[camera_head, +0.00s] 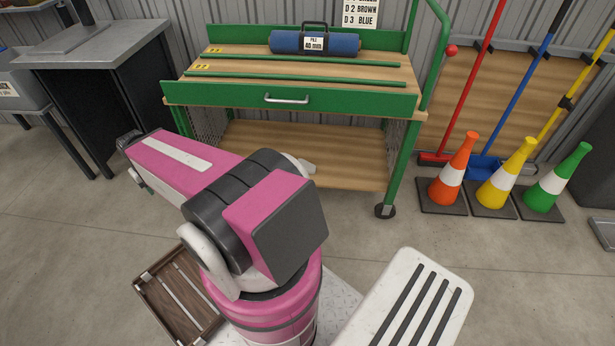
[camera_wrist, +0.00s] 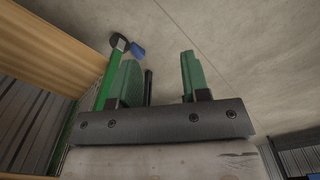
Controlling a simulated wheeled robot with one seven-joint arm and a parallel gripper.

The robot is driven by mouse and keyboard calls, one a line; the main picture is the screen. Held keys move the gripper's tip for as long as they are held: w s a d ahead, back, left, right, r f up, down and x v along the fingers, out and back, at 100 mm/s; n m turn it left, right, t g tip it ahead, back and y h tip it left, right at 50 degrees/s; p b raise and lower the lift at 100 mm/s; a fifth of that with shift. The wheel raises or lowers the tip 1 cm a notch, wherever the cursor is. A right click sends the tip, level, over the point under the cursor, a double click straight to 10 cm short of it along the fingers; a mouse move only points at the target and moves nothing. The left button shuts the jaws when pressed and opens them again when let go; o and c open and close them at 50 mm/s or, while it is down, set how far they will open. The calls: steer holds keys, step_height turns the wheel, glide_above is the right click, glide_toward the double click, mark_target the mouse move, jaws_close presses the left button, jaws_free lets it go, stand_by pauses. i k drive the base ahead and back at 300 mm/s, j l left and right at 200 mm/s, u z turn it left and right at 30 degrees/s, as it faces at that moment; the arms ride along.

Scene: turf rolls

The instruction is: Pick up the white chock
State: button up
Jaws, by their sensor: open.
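I cannot make out a white chock for certain in either view. A small pale piece (camera_head: 307,166) shows just behind my arm, in front of the trolley's lower shelf. I cannot tell whether it is a chock or part of my arm. My gripper (camera_wrist: 160,68) shows in the wrist view with its two green fingers apart and nothing between them. Beyond the fingers are bare concrete floor, a dark trolley caster (camera_wrist: 118,41) and a small blue thing (camera_wrist: 138,50). In the head view I cannot make out my gripper's fingers.
A green trolley (camera_head: 222,98) carries a blue roll (camera_head: 285,42). Its caster (camera_head: 385,211) stands on the floor. Orange (camera_head: 453,175), yellow (camera_head: 505,178) and green (camera_head: 556,183) cones stand right. A grey-topped cabinet (camera_head: 95,55) stands left. A brown crate (camera_head: 160,290) lies front left.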

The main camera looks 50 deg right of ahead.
mark_target(310, 168)
steer(key=k+j+z, duration=0.1)
steer(key=z, duration=0.4)
steer(key=k+z, duration=0.2)
steer(key=z, duration=1.2)
steer(key=i+j+z, duration=0.1)
steer(key=z, duration=0.15)
steer(key=i+j+z, duration=0.1)
steer(key=i+z, duration=0.15)
